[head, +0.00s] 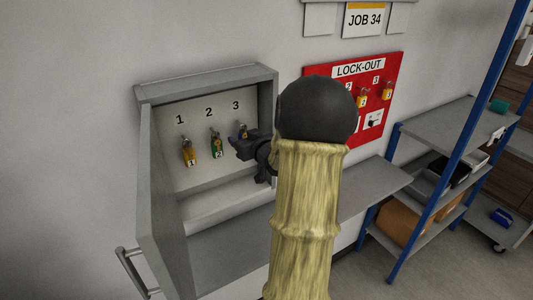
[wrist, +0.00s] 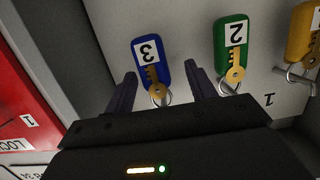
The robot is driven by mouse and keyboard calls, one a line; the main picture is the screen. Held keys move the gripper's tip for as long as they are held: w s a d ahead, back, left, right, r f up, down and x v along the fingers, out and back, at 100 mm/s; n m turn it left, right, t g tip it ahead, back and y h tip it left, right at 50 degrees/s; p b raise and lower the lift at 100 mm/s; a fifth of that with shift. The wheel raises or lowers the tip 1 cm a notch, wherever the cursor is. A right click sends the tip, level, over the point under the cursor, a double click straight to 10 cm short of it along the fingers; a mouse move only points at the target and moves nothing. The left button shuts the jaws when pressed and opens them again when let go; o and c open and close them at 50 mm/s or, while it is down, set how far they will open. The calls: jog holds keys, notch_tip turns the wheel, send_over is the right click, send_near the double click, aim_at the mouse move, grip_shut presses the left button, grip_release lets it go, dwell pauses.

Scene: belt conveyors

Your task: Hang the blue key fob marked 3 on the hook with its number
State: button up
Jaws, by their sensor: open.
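The blue key fob marked 3 (wrist: 146,52) is in the wrist view, with a brass key and a ring at its lower end. Its ring appears to be on a metal hook at the third place, though the gripper partly hides this. My gripper (wrist: 160,76) is open, one finger on each side of the blue fob, with gaps visible on both sides. In the head view, my gripper (head: 240,146) is inside the open key cabinet (head: 152,180), below the painted number 3 (head: 236,105). It hides most of the blue fob there.
A green fob (head: 217,146) hangs under number 2 and a yellow fob (head: 188,153) under number 1. The cabinet door is open at the left. A red lock-out board (head: 340,74) is right of the cabinet, above a grey shelf (head: 368,190). A blue-framed rack (head: 440,150) stands farther right.

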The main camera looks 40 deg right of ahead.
jog(key=b+v, duration=0.2)
jog(key=v, duration=1.3)
jog(key=shift+s+d+b, duration=0.2)
jog(key=shift+d+b, duration=0.05)
jog(key=shift+b, duration=0.1)
